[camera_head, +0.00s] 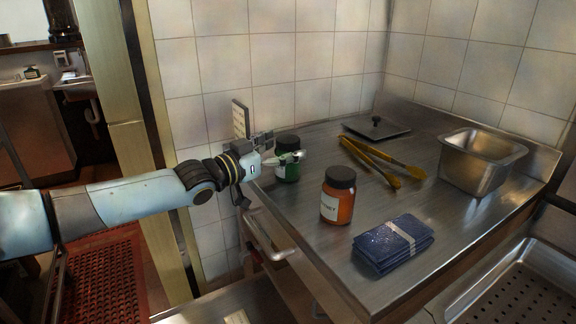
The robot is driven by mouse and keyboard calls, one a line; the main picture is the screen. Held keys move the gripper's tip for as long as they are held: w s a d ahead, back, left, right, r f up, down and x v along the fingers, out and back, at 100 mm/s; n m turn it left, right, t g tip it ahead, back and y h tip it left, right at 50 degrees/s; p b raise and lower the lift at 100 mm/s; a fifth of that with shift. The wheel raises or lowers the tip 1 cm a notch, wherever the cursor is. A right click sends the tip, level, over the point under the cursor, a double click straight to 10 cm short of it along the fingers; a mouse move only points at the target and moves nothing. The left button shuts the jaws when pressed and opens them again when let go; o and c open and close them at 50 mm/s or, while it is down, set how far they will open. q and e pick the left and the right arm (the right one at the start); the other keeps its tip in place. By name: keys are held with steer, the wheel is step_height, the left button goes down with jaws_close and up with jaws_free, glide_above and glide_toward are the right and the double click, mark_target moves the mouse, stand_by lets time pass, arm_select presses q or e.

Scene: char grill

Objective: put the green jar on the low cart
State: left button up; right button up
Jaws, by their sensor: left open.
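The green jar (287,174) with a black lid stands upright near the left edge of the steel counter (310,225), towards the back. My left gripper (285,158) reaches in from the left at the jar and is open. One pale finger crosses in front of the jar below its lid; the other is hard to make out, and I cannot tell whether the gripper touches the jar. A low metal surface (268,298) at the bottom, below the counter, may be the low cart; only part of it shows. My right gripper is out of view.
An orange jar (337,204) with a black lid stands in front of the green jar. Folded blue cloths (393,245), yellow tongs (372,164), a black flat press (376,129) and a steel pan (480,162) share the counter. A tiled wall (310,55) stands behind.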

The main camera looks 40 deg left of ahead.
arm_select(q)
steer(key=shift+w+f+b, duration=0.3)
steer(key=shift+w+b, duration=0.15)
steer(key=shift+w, duration=0.3)
steer(key=shift+w+r, duration=0.1)
steer(key=shift+w, duration=0.35)
steer(key=shift+r, duration=0.15)
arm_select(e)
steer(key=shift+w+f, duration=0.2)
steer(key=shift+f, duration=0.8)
arm_select(q)
steer(key=c, duration=1.6)
steer(key=shift+r, duration=0.45)
steer(key=r+p, duration=0.3)
steer(key=r, duration=0.1)
steer(key=shift+d+r, duration=0.1)
steer(key=shift+d, duration=0.15)
steer(key=w+d+r+p, duration=0.1)
steer(key=d+r+p, duration=0.3)
steer(key=d, duration=0.7)
steer(key=shift+d+r, duration=0.15)
steer(key=shift+r, duration=0.8)
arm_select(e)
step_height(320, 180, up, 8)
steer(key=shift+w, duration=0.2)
